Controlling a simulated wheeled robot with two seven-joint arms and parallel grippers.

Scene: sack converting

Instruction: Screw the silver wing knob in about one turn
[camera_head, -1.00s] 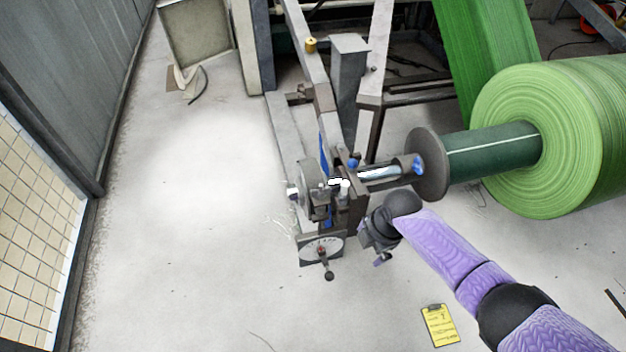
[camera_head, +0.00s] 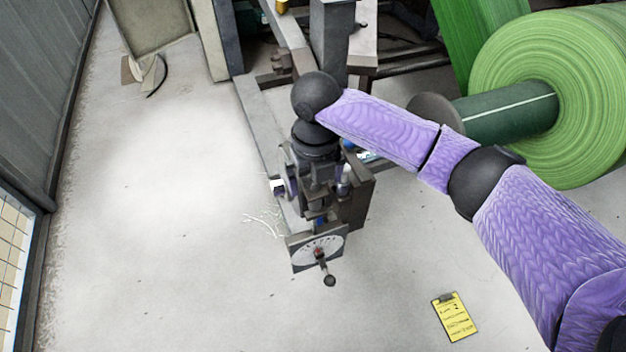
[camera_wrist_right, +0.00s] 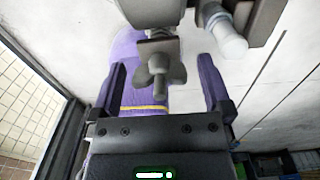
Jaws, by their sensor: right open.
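The wing knob (camera_wrist_right: 158,68) shows grey in the right wrist view, on a small plate below the machine's bracket. My right gripper (camera_wrist_right: 161,78) is open, with one finger on each side of the knob and a visible gap to both. In the head view my right gripper (camera_head: 318,178) is over the dark bracket assembly at the end of the roll stand. My wrist and arm hide the knob there. My left gripper is in neither view.
A dial plate (camera_head: 304,254) with a black ball-ended lever (camera_head: 328,279) sits just in front. A large green roll (camera_head: 545,100) on a dark core stands at right. A yellow clipboard (camera_head: 455,316) lies on the floor.

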